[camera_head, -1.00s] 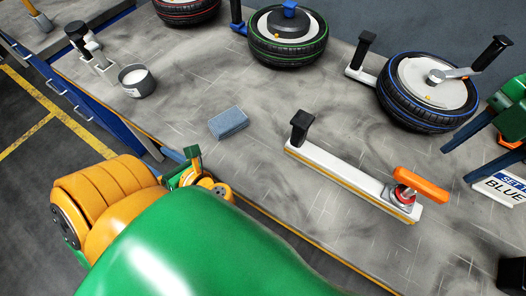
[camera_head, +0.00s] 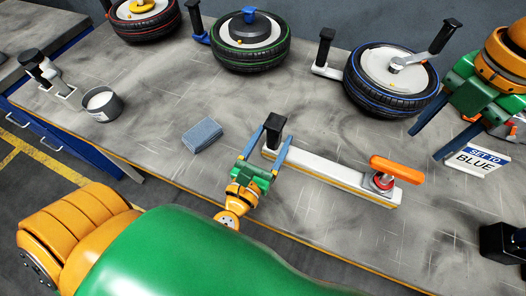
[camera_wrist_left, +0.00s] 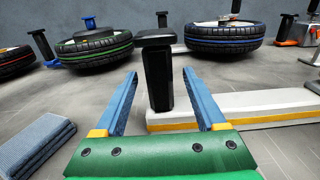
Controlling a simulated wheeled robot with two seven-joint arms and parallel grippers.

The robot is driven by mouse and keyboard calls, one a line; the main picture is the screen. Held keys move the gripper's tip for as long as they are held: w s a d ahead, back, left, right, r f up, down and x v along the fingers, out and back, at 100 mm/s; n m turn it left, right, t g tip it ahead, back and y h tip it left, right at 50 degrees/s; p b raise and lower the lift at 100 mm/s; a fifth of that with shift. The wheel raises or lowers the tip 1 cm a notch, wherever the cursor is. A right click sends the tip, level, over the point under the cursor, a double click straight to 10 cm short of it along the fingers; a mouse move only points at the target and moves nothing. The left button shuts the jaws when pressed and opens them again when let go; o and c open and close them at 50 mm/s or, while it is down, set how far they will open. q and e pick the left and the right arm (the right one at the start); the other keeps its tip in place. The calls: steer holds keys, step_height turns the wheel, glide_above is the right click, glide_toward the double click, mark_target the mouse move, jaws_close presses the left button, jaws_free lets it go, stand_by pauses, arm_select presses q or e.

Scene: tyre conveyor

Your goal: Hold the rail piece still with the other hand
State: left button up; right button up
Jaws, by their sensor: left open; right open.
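The rail piece (camera_head: 325,172) is a long white bar with a yellow lower edge, lying on the grey bench. A black upright post (camera_head: 273,132) stands at its left end, and an orange handle (camera_head: 397,169) on a red knob sits at its right end. My left gripper (camera_head: 264,142) is open with its blue fingers on either side of the post. In the left wrist view the post (camera_wrist_left: 158,80) stands between the open fingers, with gaps on both sides. My right gripper (camera_head: 428,142) is open and empty at the right, near the blue-striped tyre.
Tyres with red (camera_head: 145,18), green (camera_head: 249,42) and blue (camera_head: 391,80) stripes stand along the back. A cup (camera_head: 102,104) stands at the left. A "SET TO BLUE" sign (camera_head: 477,158) is at the right.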

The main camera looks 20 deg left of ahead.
arm_select(q)
steer(key=shift+w, duration=0.75)
jaws_close()
steer(key=shift+s, duration=0.1)
stand_by(0.7)
